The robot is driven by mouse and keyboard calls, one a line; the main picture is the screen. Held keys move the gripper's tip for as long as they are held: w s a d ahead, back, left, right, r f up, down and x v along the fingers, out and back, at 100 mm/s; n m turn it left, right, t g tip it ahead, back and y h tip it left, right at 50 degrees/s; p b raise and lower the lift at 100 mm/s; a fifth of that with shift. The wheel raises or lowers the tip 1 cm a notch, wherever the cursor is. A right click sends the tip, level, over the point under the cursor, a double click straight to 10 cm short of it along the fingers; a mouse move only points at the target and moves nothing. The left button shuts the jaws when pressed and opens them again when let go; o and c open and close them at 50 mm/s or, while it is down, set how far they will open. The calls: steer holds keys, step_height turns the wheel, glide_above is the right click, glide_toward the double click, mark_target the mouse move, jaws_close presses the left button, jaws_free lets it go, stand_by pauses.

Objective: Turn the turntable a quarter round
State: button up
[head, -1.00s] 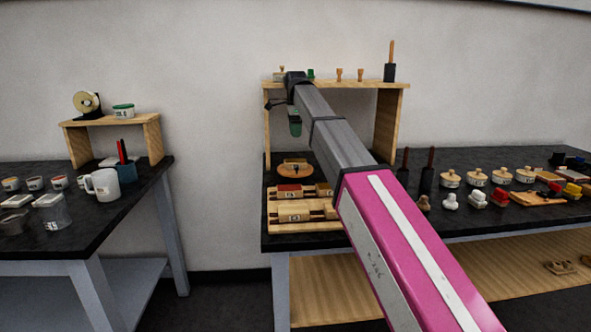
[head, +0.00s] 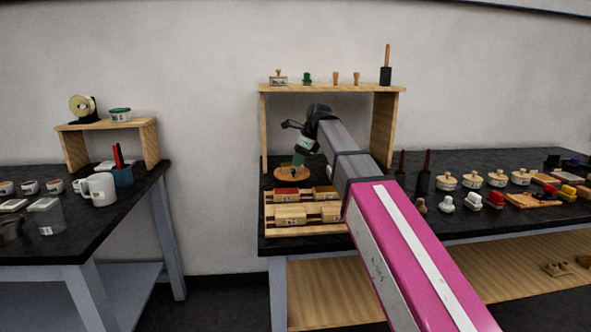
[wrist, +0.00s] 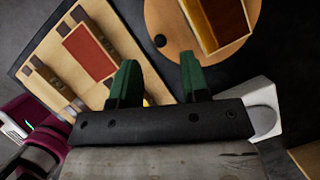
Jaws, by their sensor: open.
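The turntable (head: 284,174) is a round wooden disc on the dark bench, under the wooden shelf. Contact cannot be told.
A wooden rack (head: 270,226) with several blocks lies in front of the turntable. The shelf (head: 330,89) above holds stamps and a roller. Pots and other tools (head: 472,181) stand on the right.

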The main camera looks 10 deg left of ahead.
steer(key=shift+x, duration=2.1)
jaws_close()
